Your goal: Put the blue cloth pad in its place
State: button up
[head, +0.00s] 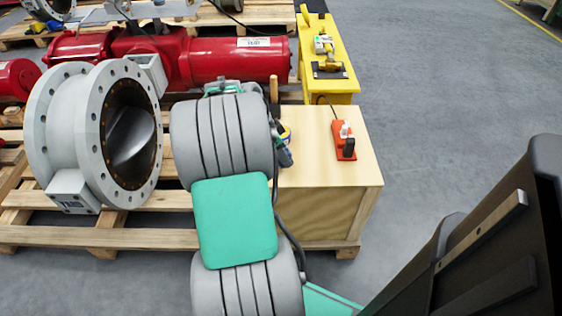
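I cannot make out a blue cloth pad for certain in the head view. A small yellow-and-blue item (285,133) shows at the left side of the wooden box top, partly hidden by my arm. A blue-grey part sits just below it, and I cannot tell what it is. My grey and green arm fills the middle of the view. My gripper is hidden behind the arm, so its fingers and anything in them do not show.
The large grey flanged valve (75,135) and red actuator (225,60) rest on pallets at left.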

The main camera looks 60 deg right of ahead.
notch_tip(320, 180, down, 3)
jog(key=shift+f+b, duration=0.15)
jog(key=shift+b, duration=0.4)
jog(key=o, duration=1.5)
